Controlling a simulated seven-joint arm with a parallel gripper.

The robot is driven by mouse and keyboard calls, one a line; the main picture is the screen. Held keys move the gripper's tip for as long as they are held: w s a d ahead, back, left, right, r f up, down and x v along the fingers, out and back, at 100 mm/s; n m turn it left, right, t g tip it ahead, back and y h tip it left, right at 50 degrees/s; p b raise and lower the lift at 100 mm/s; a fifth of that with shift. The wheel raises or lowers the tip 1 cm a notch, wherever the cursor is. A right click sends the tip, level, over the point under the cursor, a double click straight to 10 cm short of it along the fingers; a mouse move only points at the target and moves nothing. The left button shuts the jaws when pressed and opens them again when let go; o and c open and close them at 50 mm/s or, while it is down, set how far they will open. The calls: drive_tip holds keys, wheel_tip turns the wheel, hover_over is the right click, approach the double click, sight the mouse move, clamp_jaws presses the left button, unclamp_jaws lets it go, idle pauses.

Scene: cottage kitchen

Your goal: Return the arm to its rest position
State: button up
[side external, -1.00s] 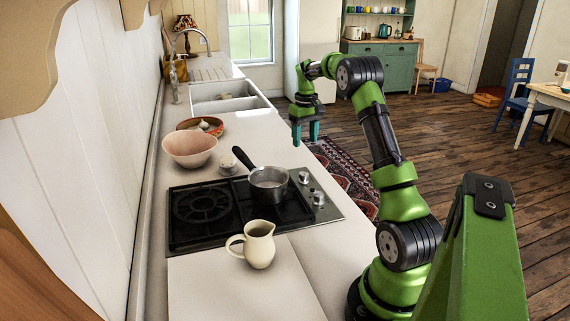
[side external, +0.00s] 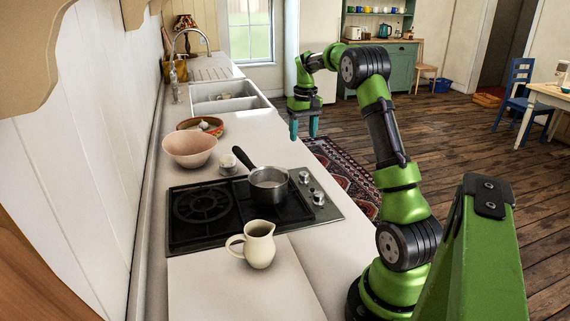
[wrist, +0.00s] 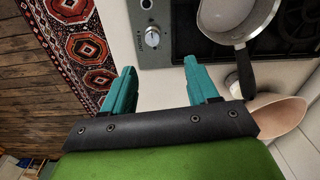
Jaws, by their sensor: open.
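My gripper (side external: 304,129) is open and empty in the side external view. Its teal fingers point down, in the air near the right edge of the counter, beyond the hob. In the wrist view my gripper (wrist: 164,85) shows two teal fingers spread apart with nothing between them. The counter edge and the floor rug show beyond the fingers. My arm is raised and bent, reaching away from its base at the lower right.
A saucepan (side external: 269,191) sits on the hob (side external: 215,239), with a cream jug (side external: 259,246) in front. A pink bowl (side external: 190,151), a brown bowl (side external: 213,125) with items in it and a sink (side external: 232,104) lie farther back. Right of the counter are a rug (side external: 342,172) and open floor.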

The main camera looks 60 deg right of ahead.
drive_tip(key=a+r+t, duration=0.2)
drive_tip(key=a+r, duration=0.2)
drive_tip(key=a, duration=1)
drive_tip(key=s+a+r+n+t, duration=0.1)
drive_tip(key=s+a, duration=0.3)
drive_tip(key=a, duration=0.4)
drive_tip(key=s+a+r+n+t+y, duration=0.1)
drive_tip(key=s+a, duration=0.3)
drive_tip(key=a, duration=0.5)
drive_tip(key=s+a+r+n+t+y, duration=0.1)
drive_tip(key=s+a, duration=0.3)
drive_tip(key=a, duration=0.4)
drive_tip(key=shift+a+n+t, duration=0.35)
drive_tip(key=shift+n+t, duration=0.05)
drive_tip(key=shift+t, duration=0.5)
drive_tip(key=shift+r, duration=0.1)
